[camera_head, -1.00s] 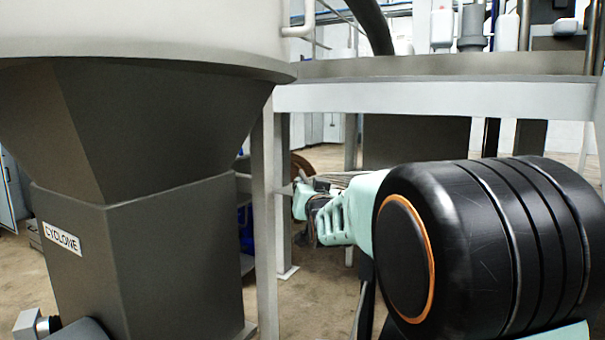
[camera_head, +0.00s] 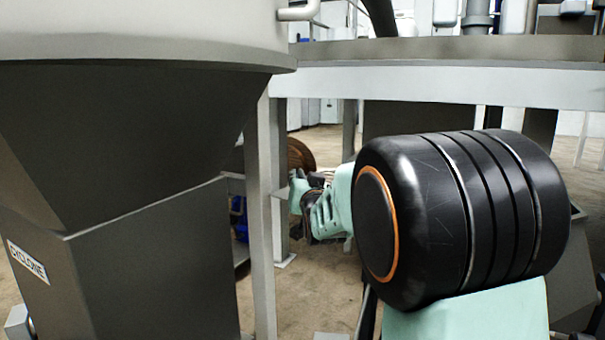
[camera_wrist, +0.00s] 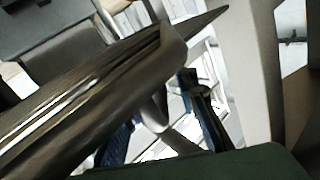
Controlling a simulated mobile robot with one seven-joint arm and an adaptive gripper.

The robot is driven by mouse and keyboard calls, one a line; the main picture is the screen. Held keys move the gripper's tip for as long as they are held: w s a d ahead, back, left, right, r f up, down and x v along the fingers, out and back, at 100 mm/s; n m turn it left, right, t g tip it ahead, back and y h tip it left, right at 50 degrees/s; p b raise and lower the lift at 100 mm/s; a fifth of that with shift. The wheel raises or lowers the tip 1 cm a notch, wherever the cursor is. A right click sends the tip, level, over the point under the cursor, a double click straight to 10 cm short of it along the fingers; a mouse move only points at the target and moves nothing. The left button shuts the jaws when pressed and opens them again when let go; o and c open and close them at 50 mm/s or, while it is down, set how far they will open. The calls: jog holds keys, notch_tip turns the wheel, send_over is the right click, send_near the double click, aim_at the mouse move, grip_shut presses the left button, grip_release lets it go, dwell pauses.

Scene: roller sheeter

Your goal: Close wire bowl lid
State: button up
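I cannot make out a wire bowl or its lid for certain in either view. My gripper (camera_head: 300,190) is small in the head view, at the far end of my pale green arm, just right of a grey post. It is partly hidden by my own arm, and its fingers are too small to read. A brown round thing (camera_head: 299,154) shows just behind and above it; I cannot tell whether they touch. In the wrist view a dark, long-edged part fills the left and middle, and narrow dark parts (camera_wrist: 205,108) stand beyond it. Their state is unclear.
A large grey hopper (camera_head: 130,140) labelled CYCLONE stands close on the left. A grey post (camera_head: 260,220) stands between it and my gripper. A pale platform beam (camera_head: 440,85) crosses above my arm. Bare floor (camera_head: 320,290) shows below.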

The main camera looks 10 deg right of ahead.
jog(key=shift+c, duration=0.4)
grip_shut()
jog(key=shift+s, duration=0.1)
